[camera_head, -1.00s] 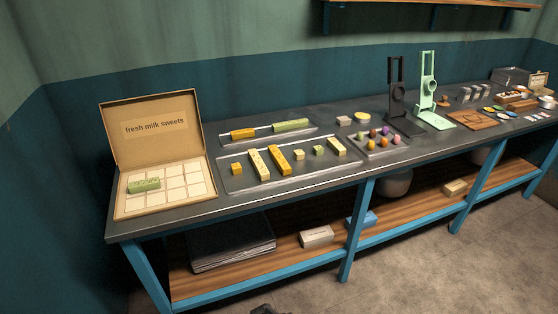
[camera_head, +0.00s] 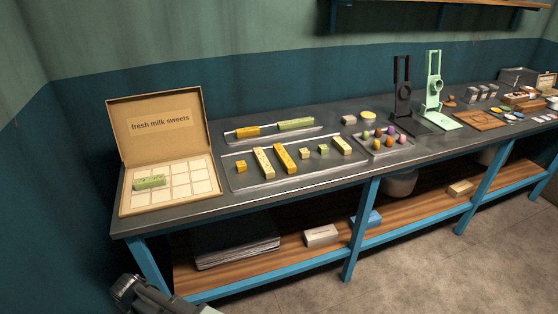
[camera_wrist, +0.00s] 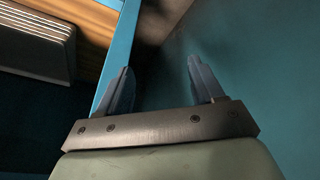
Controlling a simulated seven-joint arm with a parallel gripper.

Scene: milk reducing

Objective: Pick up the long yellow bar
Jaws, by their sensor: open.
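A long deep-yellow bar (camera_head: 285,158) lies on the larger front tray (camera_head: 303,178). A paler long yellow bar (camera_head: 263,162) lies just left of it, with a gap between them. A shorter orange-yellow bar (camera_head: 246,131) lies on the narrow back tray (camera_head: 274,137). My gripper (camera_wrist: 158,72) is open and empty in the wrist view, far from the bars. The wrist view faces the bench's blue frame and the lower shelf, and no bar shows there. In the head view part of my arm shows at the bottom left; its fingertips are not clear.
An open sweets box (camera_head: 171,188) with a green bar (camera_head: 149,182) in its left side stands at the bench's left end. Small cubes and another pale bar (camera_head: 341,146) share the front tray. A tray of coloured balls (camera_head: 384,150) and two stands (camera_head: 433,83) are further right.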

